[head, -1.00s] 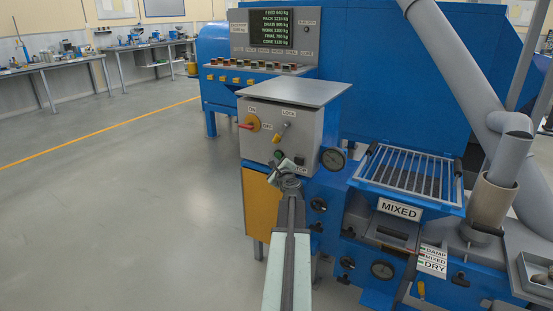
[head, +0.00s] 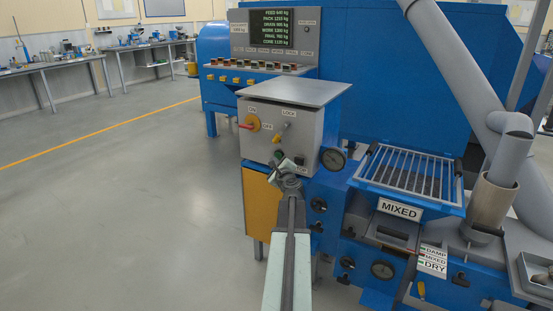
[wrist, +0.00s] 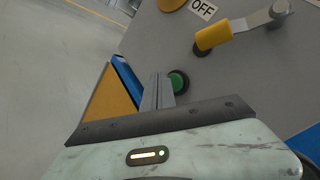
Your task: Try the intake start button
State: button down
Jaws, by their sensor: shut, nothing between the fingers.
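The grey control box (head: 262,140) stands in the middle of the head view. In the wrist view a green button (wrist: 179,82) in a dark ring sits on its front panel, partly covered by my gripper's fingers. My gripper (wrist: 158,78) is shut and empty, with its tips at the left side of the green button; I cannot tell whether they touch it. In the head view my gripper (head: 277,158) is low before the panel and hides most of the button and its label. A black button (head: 299,160) is to its right.
Above are a red-handled rotary switch (head: 253,123) marked ON and OFF and a yellow-tipped LOCK lever (head: 281,133), close above the fingers in the wrist view. The floor at left is clear.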

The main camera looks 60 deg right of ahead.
jog(key=shift+d, duration=0.1)
jog(key=shift+d, duration=0.3)
jog(key=shift+d, duration=0.5)
dwell(0.5)
dwell(0.5)
jog(key=shift+a, duration=0.9)
jog(key=a, duration=0.5)
